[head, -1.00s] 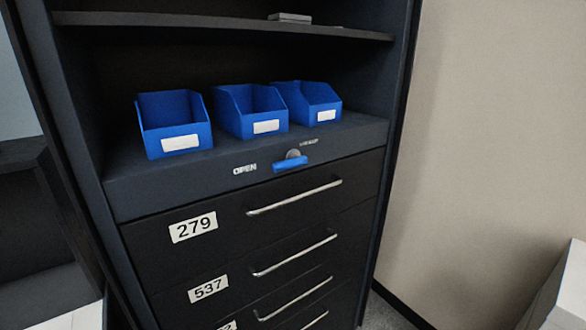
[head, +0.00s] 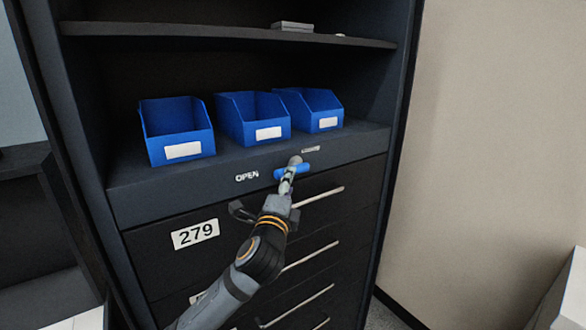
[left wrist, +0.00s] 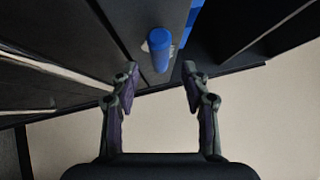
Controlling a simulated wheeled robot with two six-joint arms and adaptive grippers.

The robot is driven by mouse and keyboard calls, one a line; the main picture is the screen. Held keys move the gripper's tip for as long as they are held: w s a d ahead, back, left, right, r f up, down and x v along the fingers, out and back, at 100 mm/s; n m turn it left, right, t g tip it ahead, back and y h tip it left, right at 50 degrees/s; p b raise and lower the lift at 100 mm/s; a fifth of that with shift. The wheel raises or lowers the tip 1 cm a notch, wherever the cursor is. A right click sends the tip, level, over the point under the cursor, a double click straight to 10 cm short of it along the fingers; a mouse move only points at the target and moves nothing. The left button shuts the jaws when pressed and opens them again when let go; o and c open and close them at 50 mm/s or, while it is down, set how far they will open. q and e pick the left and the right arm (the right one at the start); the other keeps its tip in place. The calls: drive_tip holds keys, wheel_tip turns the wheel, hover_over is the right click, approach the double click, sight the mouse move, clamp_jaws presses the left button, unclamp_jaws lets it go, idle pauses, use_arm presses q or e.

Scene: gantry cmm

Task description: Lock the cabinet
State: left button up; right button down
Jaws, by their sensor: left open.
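The dark cabinet (head: 140,205) has a lock on the strip above its drawers, with a blue handle (head: 309,168) on a grey round hub. The handle lies roughly level, its left end toward the word OPEN (head: 247,177). A second small label sits above right of it, too small to read. My left gripper (head: 288,180) is in front of the handle and partly covers it. In the left wrist view, the blue handle (left wrist: 159,50) shows end-on, just beyond and between the open fingertips of my left gripper (left wrist: 160,76). Contact cannot be told. My right gripper is out of view.
Three blue bins (head: 180,135) stand on the shelf above the lock. Drawers with metal bar handles (head: 310,255) lie below, close to my left arm; one is labelled 279 (head: 195,234). A beige wall (head: 490,130) is at the right.

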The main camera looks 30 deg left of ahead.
use_arm(q)
drive_tip(key=p+x, duration=0.1)
drive_tip(key=x, duration=0.5)
drive_tip(key=shift+w, duration=0.1)
clamp_jaws()
